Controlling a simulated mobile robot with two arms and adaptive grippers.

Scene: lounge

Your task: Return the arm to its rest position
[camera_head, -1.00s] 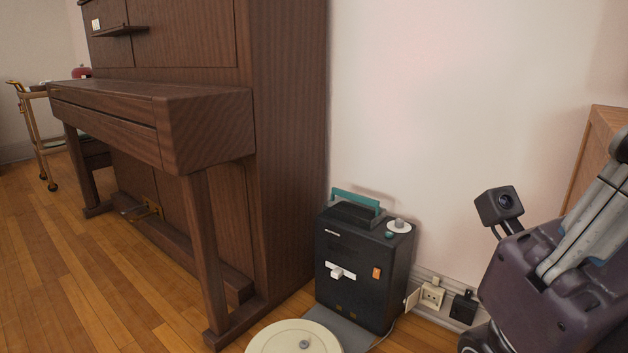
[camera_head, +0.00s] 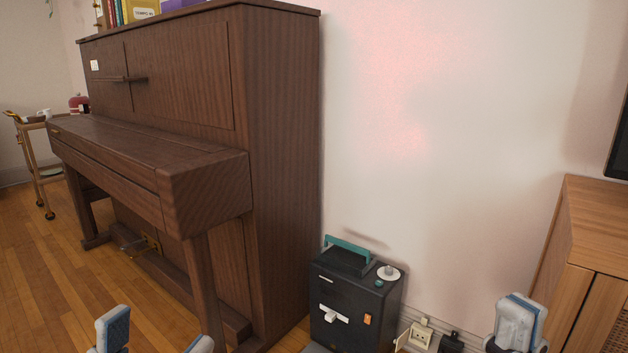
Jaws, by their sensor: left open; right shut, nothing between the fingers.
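My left gripper (camera_head: 156,340) is at the bottom edge left of centre, low in front of the piano. Its two blue-grey fingertips are apart, and nothing shows between them. My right gripper (camera_head: 517,322) is at the bottom right, in front of the wall and left of the wooden cabinet. Its fingers are together with nothing visible held. The rest of both arms is below the frame.
A brown upright piano (camera_head: 281,180) fills the left. A black box-shaped device (camera_head: 345,308) with a teal handle stands on the floor by the wall outlet (camera_head: 420,332). A wooden cabinet (camera_head: 590,230) is at right. A trolley (camera_head: 32,150) stands far left.

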